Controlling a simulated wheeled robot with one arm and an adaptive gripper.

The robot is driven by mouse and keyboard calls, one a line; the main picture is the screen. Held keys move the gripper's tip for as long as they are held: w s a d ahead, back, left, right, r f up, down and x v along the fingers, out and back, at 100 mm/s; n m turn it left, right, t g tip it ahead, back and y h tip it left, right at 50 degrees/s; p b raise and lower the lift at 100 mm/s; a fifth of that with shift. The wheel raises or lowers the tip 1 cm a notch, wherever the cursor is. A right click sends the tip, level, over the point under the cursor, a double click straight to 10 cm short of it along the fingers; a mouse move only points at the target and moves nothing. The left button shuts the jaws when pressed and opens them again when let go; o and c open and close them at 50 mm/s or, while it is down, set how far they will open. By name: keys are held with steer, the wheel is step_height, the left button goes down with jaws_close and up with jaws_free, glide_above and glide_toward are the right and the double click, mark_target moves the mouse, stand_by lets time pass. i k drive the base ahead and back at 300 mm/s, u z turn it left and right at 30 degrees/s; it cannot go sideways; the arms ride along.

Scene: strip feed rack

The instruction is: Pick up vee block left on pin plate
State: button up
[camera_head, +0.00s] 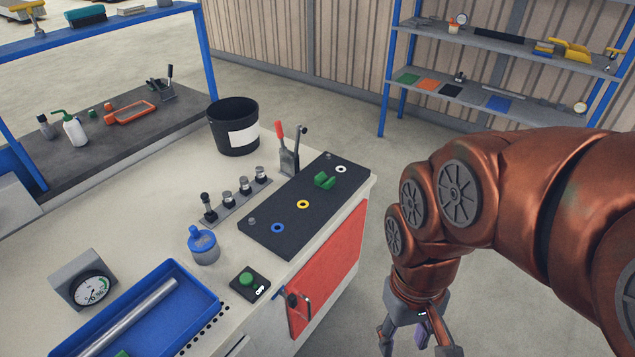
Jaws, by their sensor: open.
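The vee block (324,180) is a small green block on the dark pin plate (281,205), towards its far right end. The plate lies on the right part of the bench and also carries blue, yellow and white rings and small grey pins. My gripper (416,349) points downward off the bench's right side, over the floor, apart from the block. It is open, and its fingertips are partly cut off by the bottom edge of the picture. Nothing shows between the fingers that I can make out clearly.
Upright tools with a red handle (280,147) stand behind the plate. A black bin (234,128), a row of grey cylinders (245,186) and a blue-lidded jar (203,245) stand left. A blue tray (196,284) holds a silver bar. A shelf (482,40) stands behind; floor between is clear.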

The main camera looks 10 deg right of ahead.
mark_target(321, 181)
steer(key=k, duration=0.45)
steer(key=z, duration=0.8)
steer(key=i, duration=0.85)
steer(key=u, duration=2.25)
